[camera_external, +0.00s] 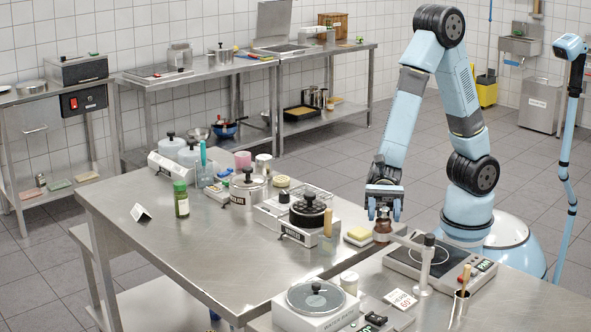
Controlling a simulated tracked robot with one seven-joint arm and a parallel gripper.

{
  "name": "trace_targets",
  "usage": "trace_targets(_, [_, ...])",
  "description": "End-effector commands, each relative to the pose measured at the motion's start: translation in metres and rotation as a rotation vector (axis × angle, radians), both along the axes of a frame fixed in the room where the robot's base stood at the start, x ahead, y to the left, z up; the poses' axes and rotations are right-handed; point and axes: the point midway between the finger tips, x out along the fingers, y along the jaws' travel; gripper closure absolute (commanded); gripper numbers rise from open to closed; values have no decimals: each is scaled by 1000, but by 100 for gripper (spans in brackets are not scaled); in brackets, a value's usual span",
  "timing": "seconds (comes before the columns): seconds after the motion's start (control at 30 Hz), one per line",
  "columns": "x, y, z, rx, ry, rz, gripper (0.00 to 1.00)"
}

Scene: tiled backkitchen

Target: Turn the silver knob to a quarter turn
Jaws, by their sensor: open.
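My gripper (383,211) points down, open, near the right end of the steel table (225,250). Its fingers are just above or around a small brown bottle-like object (382,230); I cannot tell if they touch it. I cannot make out a silver knob with certainty. Small controls on these units are too small to read.
A silver post with a black top (427,256) rises in front of the hotplate. The left front of the table is clear.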

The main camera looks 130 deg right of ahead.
Motion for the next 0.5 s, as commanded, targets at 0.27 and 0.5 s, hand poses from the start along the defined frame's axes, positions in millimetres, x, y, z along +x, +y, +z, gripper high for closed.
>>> trace_targets(0.27, [1, -1, 0, 0, -1, 158, 50])
trace_targets(0.5, [1, -1, 0, -1, -1, 314, 50])
